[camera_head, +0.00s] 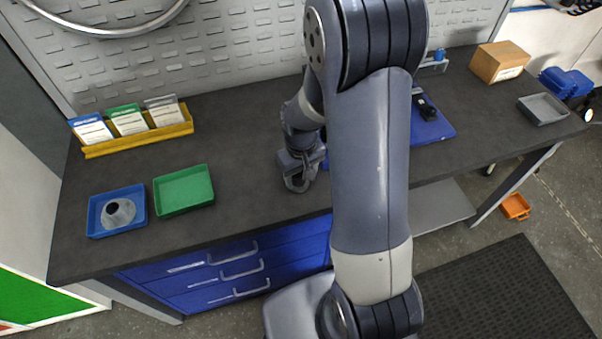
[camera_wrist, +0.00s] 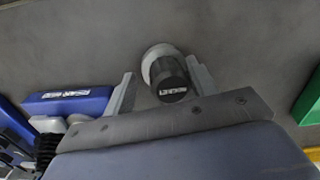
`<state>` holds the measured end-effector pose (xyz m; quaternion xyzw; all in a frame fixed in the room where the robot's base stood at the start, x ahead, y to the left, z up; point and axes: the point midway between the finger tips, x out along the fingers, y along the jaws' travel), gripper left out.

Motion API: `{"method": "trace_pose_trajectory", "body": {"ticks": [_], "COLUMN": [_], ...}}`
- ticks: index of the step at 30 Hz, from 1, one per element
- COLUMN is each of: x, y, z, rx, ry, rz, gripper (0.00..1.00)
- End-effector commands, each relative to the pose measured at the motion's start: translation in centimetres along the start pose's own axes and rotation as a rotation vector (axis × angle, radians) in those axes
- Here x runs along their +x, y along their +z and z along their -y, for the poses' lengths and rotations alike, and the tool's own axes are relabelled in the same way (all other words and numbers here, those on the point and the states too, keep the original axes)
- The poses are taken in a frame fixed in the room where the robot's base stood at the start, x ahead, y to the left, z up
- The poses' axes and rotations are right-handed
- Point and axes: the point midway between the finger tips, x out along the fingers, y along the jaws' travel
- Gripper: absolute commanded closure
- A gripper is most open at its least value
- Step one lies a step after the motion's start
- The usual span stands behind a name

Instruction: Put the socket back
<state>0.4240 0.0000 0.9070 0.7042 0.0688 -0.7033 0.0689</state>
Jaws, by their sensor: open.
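A short dark cylinder with a white label and a pale round end (camera_wrist: 172,82), which looks like the socket, shows in the wrist view at the top middle. My gripper (camera_wrist: 162,70) is open, with one finger on each side of the cylinder. The right finger is very close to it, and I cannot tell whether they touch; the left finger is clearly apart. In the head view my gripper (camera_head: 298,183) is low over the middle of the dark workbench (camera_head: 245,130), and I cannot make out the cylinder there.
A blue tray (camera_head: 97,228) with a grey cone-like part (camera_head: 118,212) and an empty green tray (camera_head: 184,190) are left. A yellow card rack (camera_head: 140,146) stands behind. Blue labelled objects (camera_wrist: 68,104) lie left in the wrist view. A cardboard box (camera_head: 498,62) is far right.

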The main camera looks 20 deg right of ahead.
Motion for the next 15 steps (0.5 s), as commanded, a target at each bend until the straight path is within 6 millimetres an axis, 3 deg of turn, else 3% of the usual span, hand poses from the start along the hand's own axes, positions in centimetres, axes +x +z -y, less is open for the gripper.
{"method": "trace_pose_trajectory", "body": {"ticks": [8,15], "x": [-1.4,-5.8], "y": [-0.1,-0.1], "z": [0.0,0.0], "rx": [0.000,0.000], "ry": [0.000,0.001], "rz": [-0.002,-0.007], "gripper": [0.45,0.45]}}
